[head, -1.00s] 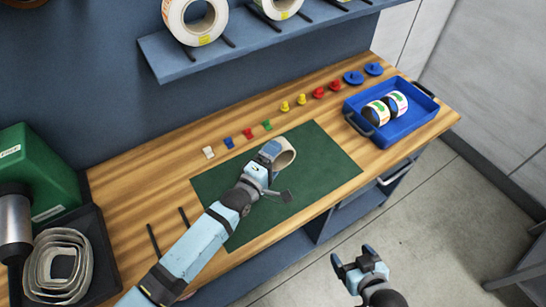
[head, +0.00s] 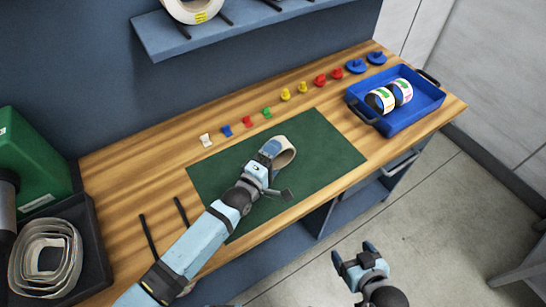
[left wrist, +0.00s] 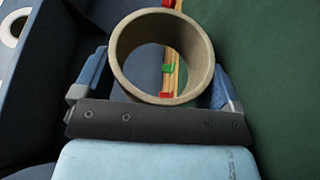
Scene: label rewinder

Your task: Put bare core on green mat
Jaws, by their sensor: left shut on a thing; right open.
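The bare core (head: 283,151) is a short, open tan ring. It also shows in the left wrist view (left wrist: 203,52), where it sits between the two fingers with its opening facing the camera. My left gripper (head: 270,150) is shut on the core, with a blue finger on each side; it shows in the left wrist view too (left wrist: 160,85). The green mat (head: 325,160) lies on the bench, and in the head view the core appears over its upper middle. I cannot tell whether the core touches the mat. My right gripper (head: 360,258) is open and empty, in front of the bench.
A row of small coloured pieces (head: 285,94) stands behind the mat. A blue tray (head: 420,107) with two label rolls (head: 380,100) is at the right. A black tray (head: 88,225) with a coiled strip (head: 45,260) is at the left, beside a green machine (head: 30,160).

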